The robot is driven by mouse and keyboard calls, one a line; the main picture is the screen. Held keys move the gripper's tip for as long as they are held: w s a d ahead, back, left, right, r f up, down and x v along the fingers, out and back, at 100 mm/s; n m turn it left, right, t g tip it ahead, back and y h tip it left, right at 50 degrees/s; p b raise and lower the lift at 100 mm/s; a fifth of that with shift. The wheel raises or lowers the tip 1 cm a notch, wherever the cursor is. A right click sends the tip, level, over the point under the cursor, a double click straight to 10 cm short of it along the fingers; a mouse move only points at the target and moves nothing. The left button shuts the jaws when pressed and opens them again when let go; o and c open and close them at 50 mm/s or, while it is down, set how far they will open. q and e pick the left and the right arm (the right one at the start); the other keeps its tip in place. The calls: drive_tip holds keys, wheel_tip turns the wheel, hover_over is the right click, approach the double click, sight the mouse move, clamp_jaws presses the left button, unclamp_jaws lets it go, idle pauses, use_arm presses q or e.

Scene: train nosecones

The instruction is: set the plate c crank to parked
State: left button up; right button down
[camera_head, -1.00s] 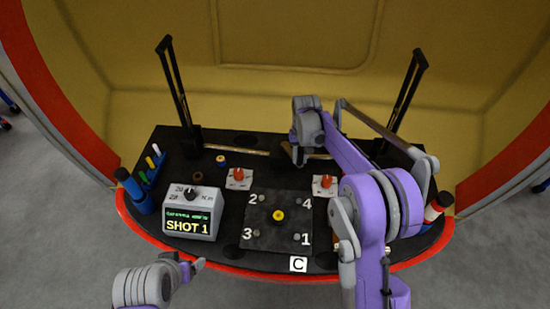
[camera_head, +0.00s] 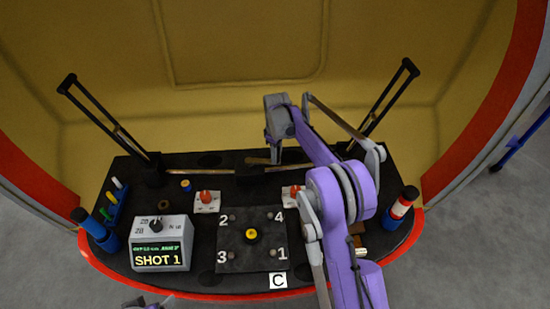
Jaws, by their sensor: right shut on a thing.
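The dark square plate (camera_head: 237,262) has corners numbered 1 to 4 and a yellow knob (camera_head: 251,234) at its centre. A white C label (camera_head: 278,281) lies at its front edge. Behind the plate, at the back centre of the console, a tan bar (camera_head: 257,161) on a dark mount looks like the crank. My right gripper (camera_head: 276,157) is over this bar and shut, seemingly on its handle; the fingertips and contact are mostly hidden. Only a small part of my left gripper (camera_head: 145,303) shows at the bottom edge, so its jaws cannot be judged.
A grey box (camera_head: 161,244) reading SHOT 1 stands left of the plate. Two red knobs on white bases (camera_head: 207,202) (camera_head: 293,195) sit behind it. Tall black frames (camera_head: 105,122) (camera_head: 385,105) rise at both back sides. Coloured cylinders stand at the console's ends.

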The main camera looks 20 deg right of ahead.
use_arm(q)
drive_tip(key=shift+w+d, duration=0.15)
drive_tip(key=shift+w, duration=0.15)
use_arm(e)
drive_tip(key=shift+w+d, duration=0.3)
drive_tip(key=shift+w, duration=0.2)
drive_tip(key=c, duration=0.6)
unclamp_jaws()
drive_tip(key=shift+w, duration=0.1)
drive_tip(key=shift+c, duration=0.2)
use_arm(q)
drive_tip(key=shift+w+r+p, duration=0.1)
drive_tip(key=shift+r+p, duration=0.3)
use_arm(e)
wheel_tip(320, 180, up, 11)
drive_tip(key=shift+f, duration=0.1)
